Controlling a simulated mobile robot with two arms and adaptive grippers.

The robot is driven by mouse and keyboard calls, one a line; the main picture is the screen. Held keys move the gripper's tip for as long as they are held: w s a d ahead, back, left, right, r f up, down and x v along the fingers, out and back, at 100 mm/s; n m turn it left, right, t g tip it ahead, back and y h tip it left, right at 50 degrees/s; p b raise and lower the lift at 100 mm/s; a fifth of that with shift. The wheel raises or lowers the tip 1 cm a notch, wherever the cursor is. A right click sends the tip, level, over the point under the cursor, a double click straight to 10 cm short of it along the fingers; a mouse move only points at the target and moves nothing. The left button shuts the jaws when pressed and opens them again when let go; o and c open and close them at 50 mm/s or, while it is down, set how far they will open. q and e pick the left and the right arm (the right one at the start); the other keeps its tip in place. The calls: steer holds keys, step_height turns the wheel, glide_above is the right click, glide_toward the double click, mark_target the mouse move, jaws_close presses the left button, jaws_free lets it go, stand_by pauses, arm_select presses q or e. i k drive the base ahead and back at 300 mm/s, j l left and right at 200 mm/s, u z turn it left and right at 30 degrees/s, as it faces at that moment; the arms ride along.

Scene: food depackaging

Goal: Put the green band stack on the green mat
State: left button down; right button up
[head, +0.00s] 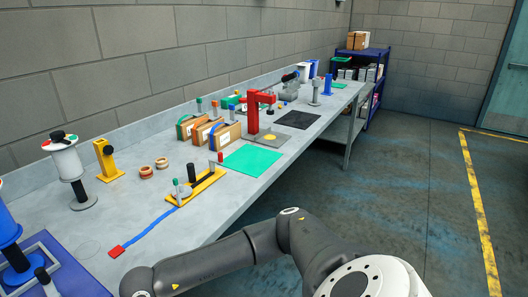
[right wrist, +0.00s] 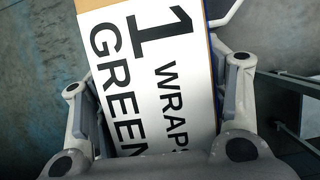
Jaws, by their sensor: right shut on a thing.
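My right gripper (right wrist: 160,100) is shut on a tan board with a white label (right wrist: 150,60) that reads "1 WRAPS GREEN". The fingers press on both of its long sides, and its lower end is hidden by the gripper. In the head view a green mat (head: 252,160) lies flat and bare on the bench. Wooden blocks stand behind it, one with a green band (head: 183,130) at its left end. I cannot tell for sure which thing is the green band stack. My left gripper is in neither view.
A red press (head: 253,112) stands behind the green mat. A yellow fixture (head: 205,187) with posts is in front of it, and a black mat (head: 298,119) lies farther back. A blue strap (head: 152,232) lies near the front. The floor beside the bench is clear.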

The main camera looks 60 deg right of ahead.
mark_target(252, 158)
steer(key=l+z, duration=0.1)
steer(key=l, duration=1.9)
steer(key=i, duration=0.05)
